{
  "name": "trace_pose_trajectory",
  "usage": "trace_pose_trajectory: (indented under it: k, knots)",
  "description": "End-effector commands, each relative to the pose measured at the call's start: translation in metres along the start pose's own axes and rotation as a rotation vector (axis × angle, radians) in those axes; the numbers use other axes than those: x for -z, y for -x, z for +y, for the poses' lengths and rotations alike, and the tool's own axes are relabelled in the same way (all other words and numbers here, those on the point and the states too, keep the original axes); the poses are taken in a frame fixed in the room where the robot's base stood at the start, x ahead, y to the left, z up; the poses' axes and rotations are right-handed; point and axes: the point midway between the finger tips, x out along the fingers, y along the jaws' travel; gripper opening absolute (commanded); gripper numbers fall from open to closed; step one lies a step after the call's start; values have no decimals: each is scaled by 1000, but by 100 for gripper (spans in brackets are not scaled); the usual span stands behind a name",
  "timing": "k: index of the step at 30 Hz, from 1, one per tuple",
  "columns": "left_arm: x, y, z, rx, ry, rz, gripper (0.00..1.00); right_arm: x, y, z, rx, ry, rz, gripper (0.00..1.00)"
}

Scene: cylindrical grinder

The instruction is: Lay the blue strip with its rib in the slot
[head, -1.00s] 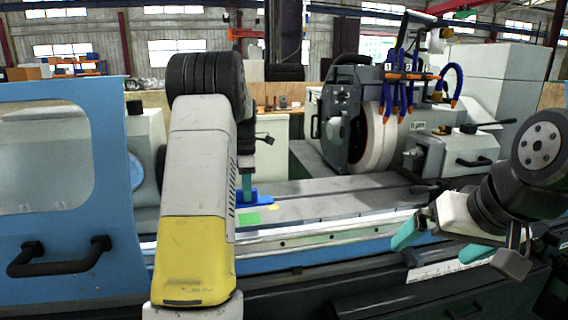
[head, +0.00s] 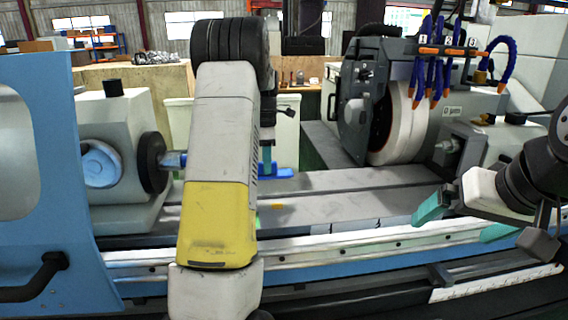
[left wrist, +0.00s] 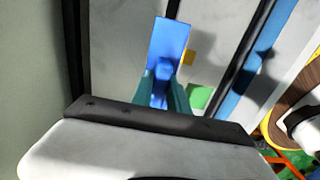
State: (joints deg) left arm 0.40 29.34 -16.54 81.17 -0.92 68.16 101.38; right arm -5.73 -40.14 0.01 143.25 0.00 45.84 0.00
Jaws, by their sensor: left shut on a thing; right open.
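The blue strip (head: 283,173) is held by my left gripper (head: 266,168) over the grinder's table, partly hidden by my left arm in the head view. In the left wrist view the strip (left wrist: 170,42) points away from the teal fingers of my left gripper (left wrist: 162,95), which are shut on it. A small raised part shows near the fingers; I cannot tell whether it is the rib. Dark long grooves, one a possible slot (left wrist: 238,50), run along the table. A shadow lies right of the strip. My right gripper (head: 464,221) is open and empty at the table's front right.
A grey headstock (head: 115,150) with a dark round face stands left of the strip. The grinding wheel (head: 397,125) and its housing stand behind right. A yellow patch (head: 278,207) and a green patch (left wrist: 200,97) lie on the table. The table's middle is bare.

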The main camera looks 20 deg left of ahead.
Motion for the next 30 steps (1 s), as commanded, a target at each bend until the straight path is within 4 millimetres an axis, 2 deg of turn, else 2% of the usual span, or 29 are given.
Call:
trace_pose_trajectory:
  k: [5, 18, 30]
  knots:
    - [-2, -8, 0, 2, 0, 1, 0, 0, 0, 0, 0, 0, 0, 100]
    - [-2, -48, 0, 1, -1, 1, 0, 0, 0, 0, 0, 0, -1, 100]
    - [-2, -58, 0, 1, 0, 0, 0, 0, 0, 0, 0, 0, 0, 100]
